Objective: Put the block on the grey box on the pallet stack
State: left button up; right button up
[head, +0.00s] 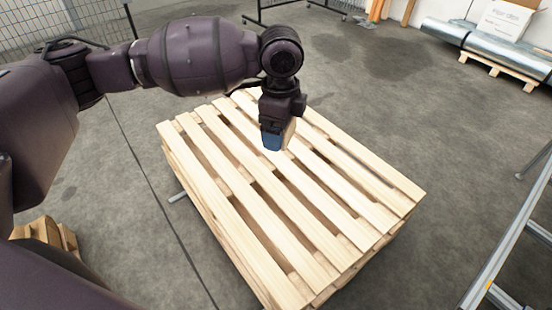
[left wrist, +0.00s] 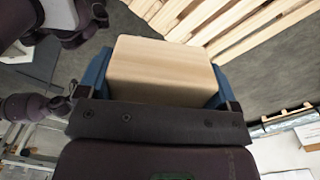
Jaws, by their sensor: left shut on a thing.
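My left gripper (head: 274,141) is over the far part of the pallet stack (head: 350,262), pointing down. In the left wrist view the left gripper (left wrist: 162,75) has its blue fingers on both sides of a pale wooden block (left wrist: 160,68), shut on it. In the head view only a sliver of the block (head: 290,133) shows beside the blue finger. I cannot tell whether the block touches the slats. The pallet stack also shows in the left wrist view (left wrist: 235,22). The grey box cannot be made out. My right gripper is not in view.
The visible slats of the pallet stack are bare. A metal frame rail (head: 507,250) stands at the right. A wrapped load with a white carton (head: 506,18) sits on a pallet at the back right. A wire fence (head: 60,22) is at the back left. Open concrete floor surrounds the stack.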

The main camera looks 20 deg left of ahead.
pick_arm(q)
notch_tip(320, 180, down, 19)
jog(key=w+d+m+b, duration=0.3)
jog(key=m+b, duration=0.3)
jog(key=m, duration=0.6)
jog(key=m+b, duration=0.6)
jog(key=m, duration=0.7)
send_over(289, 245)
notch_tip(289, 245, down, 17)
notch_tip(289, 245, down, 15)
jog(key=b, duration=0.3)
jog(key=shift+s+r, duration=0.15)
jog(key=shift+r, duration=0.05)
jog(key=shift+f, duration=0.65)
jog(key=shift+f+b, duration=0.3)
jog(key=shift+b, duration=0.05)
notch_tip(289, 245, down, 4)
jog(key=shift+r+b, duration=0.25)
jog(key=shift+b, duration=0.25)
jog(key=shift+f, duration=0.1)
jog(key=o, duration=0.8)
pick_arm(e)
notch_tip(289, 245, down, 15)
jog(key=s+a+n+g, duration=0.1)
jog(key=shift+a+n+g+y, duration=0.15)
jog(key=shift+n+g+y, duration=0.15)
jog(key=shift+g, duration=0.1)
